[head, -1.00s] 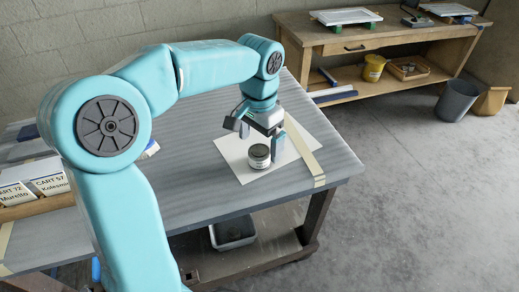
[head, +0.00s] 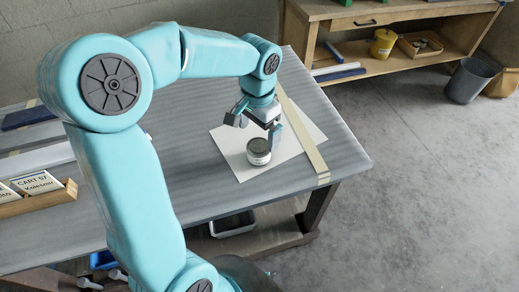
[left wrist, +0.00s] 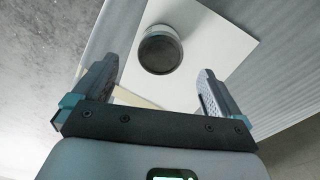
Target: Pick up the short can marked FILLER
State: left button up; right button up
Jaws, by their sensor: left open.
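A short round can (head: 258,151) with a dark top and pale label stands upright on a white sheet (head: 226,141) on the grey padded cart top. The label's words are too small to read. In the left wrist view the can (left wrist: 160,50) shows from above, beyond and between the fingertips. My left gripper (head: 254,118) is open and empty, just above and behind the can in the head view. In the left wrist view my left gripper (left wrist: 157,78) has its fingers spread wider than the can. My right gripper is not in view.
A tan strip (head: 305,138) runs along the cart's right side. A wooden card holder (head: 45,200) with name cards is at the left. A wooden bench (head: 370,70) with a yellow bucket (head: 383,42) and a grey bin (head: 468,80) stand behind. The floor at right is clear.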

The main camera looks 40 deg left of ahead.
aim_at(259, 145)
pick_arm(q)
notch_tip(259, 145, down, 3)
jog(key=shift+a+f, duration=0.1)
jog(key=shift+f, duration=0.5)
notch_tip(259, 145, down, 5)
jog(key=shift+w+r+p, duration=0.1)
jog(key=shift+w+p, duration=0.05)
jog(key=shift+p, duration=0.2)
jog(key=c, duration=1.3)
jog(key=shift+r, duration=0.1)
